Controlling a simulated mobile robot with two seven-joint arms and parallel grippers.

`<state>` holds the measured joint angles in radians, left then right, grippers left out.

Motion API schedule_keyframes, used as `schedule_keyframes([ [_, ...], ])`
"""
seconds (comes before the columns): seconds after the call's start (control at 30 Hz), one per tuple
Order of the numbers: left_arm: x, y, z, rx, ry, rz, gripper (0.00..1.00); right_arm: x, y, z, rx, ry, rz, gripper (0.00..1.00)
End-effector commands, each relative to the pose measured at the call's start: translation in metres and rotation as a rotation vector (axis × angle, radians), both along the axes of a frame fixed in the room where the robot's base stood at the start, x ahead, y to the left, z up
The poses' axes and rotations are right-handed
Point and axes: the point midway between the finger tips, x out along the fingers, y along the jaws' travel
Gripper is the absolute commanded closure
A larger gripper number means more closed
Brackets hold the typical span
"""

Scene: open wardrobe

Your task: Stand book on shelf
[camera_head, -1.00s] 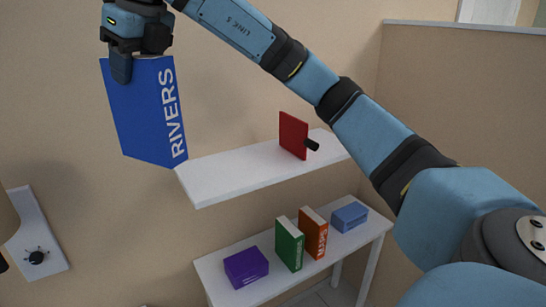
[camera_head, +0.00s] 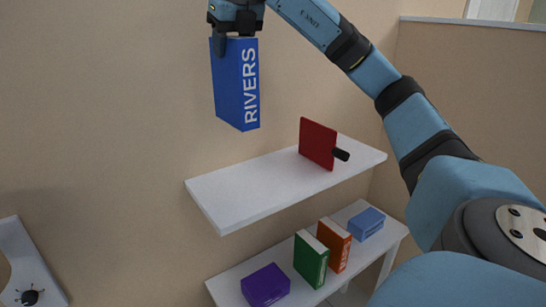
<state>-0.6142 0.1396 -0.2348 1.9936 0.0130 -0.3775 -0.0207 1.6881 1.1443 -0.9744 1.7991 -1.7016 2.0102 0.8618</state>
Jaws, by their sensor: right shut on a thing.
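A blue book (camera_head: 236,88) with "RIVERS" on its spine hangs upright in the air, above the left part of the white wall shelf (camera_head: 240,190). My right gripper (camera_head: 236,36) is shut on the book's top edge, at the top of the view. A gap shows between the book's bottom and the shelf. A red upright piece (camera_head: 317,143) with a black knob (camera_head: 341,155) stands on the shelf toward its right end. My left gripper is not in view.
A lower white table (camera_head: 225,280) holds a purple box (camera_head: 265,285), a green book (camera_head: 310,258), an orange book (camera_head: 334,244) and a blue box (camera_head: 366,224). The shelf's left part is clear. A white panel with a black knob (camera_head: 30,297) is at the lower left.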

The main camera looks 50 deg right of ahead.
Motion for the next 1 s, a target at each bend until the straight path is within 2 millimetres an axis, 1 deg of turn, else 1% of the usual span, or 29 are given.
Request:
schedule_keyframes([
  [0.53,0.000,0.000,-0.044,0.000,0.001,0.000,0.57,0.000,0.000,-0.110,0.000,0.004,0.002,1.00],
  [0.6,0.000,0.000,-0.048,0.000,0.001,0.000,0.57,-0.001,0.000,-0.123,0.000,0.004,0.001,1.00],
  [0.7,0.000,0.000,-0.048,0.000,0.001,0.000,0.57,-0.001,-0.001,-0.141,-0.002,0.005,0.000,1.00],
  [0.8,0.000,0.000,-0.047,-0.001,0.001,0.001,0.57,-0.001,-0.001,-0.153,-0.001,0.002,-0.001,1.00],
  [1.0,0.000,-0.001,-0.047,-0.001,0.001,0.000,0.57,-0.001,-0.001,-0.166,-0.001,0.000,0.000,1.00],
])
